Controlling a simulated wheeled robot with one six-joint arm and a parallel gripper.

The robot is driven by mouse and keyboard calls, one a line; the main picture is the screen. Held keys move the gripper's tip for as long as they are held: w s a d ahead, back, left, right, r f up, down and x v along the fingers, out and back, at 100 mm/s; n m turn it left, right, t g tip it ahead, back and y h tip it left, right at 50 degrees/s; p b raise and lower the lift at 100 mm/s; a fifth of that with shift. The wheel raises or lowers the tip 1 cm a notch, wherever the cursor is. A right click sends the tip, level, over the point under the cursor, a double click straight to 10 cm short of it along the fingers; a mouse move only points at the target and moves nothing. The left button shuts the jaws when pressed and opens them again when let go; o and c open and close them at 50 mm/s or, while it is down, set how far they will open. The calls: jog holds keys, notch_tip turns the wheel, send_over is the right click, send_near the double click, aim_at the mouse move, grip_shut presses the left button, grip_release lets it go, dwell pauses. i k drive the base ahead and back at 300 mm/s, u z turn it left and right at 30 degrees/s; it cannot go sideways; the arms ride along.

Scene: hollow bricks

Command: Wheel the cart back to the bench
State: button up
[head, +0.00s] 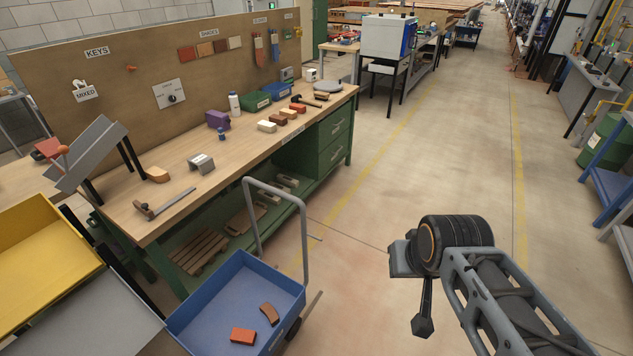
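The cart (218,308) is a blue tray with a tall grey tube handle (250,215) at its far right end. It stands on the floor at the bottom left, in front of the workbench. A red brick (243,336) and a brown curved brick (269,314) lie in it. The bench (228,165) has a wooden top and a green frame. My gripper (422,325) hangs below the end of my arm, right of the cart and apart from its handle. Its fingers show as one dark shape, so their opening cannot be told.
A yellow tray (45,255) and a grey tray (100,318) stand left of the cart. Several bricks, boxes and tools lie on the bench. A pallet (200,249) sits on its lower shelf. The floor (385,170) right of the bench is clear. A green drum (605,140) stands far right.

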aim_at(232, 297)
jog(key=z, duration=0.2)
jog(key=i, duration=1.3)
jog(key=u, duration=2.45)
